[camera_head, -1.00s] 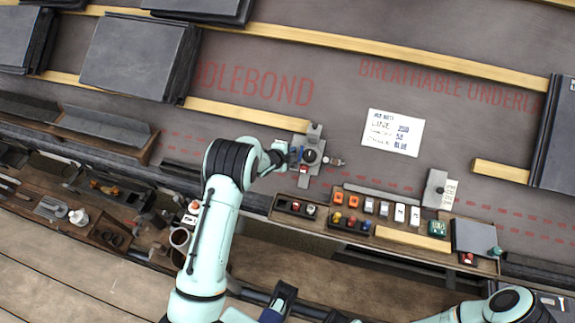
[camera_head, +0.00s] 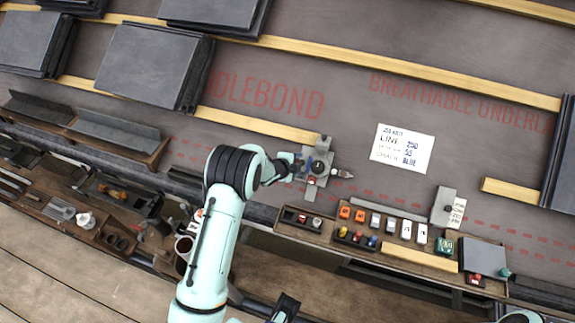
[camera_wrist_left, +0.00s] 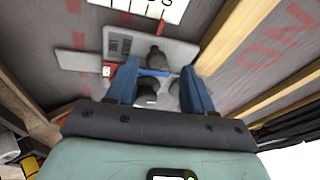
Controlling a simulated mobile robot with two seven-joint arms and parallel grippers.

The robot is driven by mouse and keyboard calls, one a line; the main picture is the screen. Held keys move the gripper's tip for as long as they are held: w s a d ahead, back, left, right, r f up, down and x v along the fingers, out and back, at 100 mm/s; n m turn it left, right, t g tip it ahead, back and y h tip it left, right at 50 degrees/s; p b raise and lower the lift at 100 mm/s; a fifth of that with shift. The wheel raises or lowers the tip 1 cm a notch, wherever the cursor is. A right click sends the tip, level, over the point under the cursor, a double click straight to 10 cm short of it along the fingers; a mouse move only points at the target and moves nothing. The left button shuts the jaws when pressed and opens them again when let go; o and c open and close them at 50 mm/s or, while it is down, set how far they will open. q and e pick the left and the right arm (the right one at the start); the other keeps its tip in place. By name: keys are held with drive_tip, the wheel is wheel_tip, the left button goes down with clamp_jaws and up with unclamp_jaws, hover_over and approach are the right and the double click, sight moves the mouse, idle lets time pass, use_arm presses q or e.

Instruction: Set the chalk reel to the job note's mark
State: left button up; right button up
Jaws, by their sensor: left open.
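The chalk reel (camera_head: 318,167) is a grey device with a round dark knob, lying on the dark underlay; it also shows in the left wrist view (camera_wrist_left: 178,52). A red and white block touches its side. My left gripper (camera_head: 297,165) is at the reel's left side. In the left wrist view its two blue fingers (camera_wrist_left: 160,88) are apart, with a dark knob and a blue strip between them; contact cannot be told. The white job note (camera_head: 402,148) lies right of the reel and reads LINE 250, a line with 55, and BLUE. A dark part at the bottom edge may be my right gripper (camera_head: 284,308).
A wooden tray (camera_head: 345,255) with small coloured blocks and bottles lies below the reel. A grey stand with a paper tag (camera_head: 445,207) is at the right. Slate stacks (camera_head: 155,65) and yellow battens (camera_head: 415,70) lie above. The underlay around the note is clear.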

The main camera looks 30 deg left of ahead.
use_arm(q)
drive_tip(key=v, duration=1.1)
drive_tip(key=shift+r+p, duration=0.15)
drive_tip(key=shift+p, duration=0.15)
drive_tip(key=s+d+f+n+g+h+p, duration=0.1)
drive_tip(key=s+d+f+n+g+p, duration=0.3)
drive_tip(key=s, duration=0.3)
drive_tip(key=s+d+f+n+g+p, duration=0.1)
drive_tip(key=s+d+f+n, duration=0.3)
drive_tip(key=s+f+n, duration=0.15)
drive_tip(key=s+d+n+g+h+p, duration=0.1)
drive_tip(key=s+d+n+g+p, duration=0.1)
drive_tip(key=s, duration=0.7)
drive_tip(key=s+d+f+n+g+h+p, duration=0.1)
drive_tip(key=s+d+n+g+p, duration=0.1)
drive_tip(key=s+d+n+g, duration=0.2)
drive_tip(key=s+d+n, duration=0.3)
drive_tip(key=s+d, duration=0.2)
drive_tip(key=s, duration=0.1)
drive_tip(key=shift+s+f, duration=0.25)
drive_tip(key=shift+f, duration=0.05)
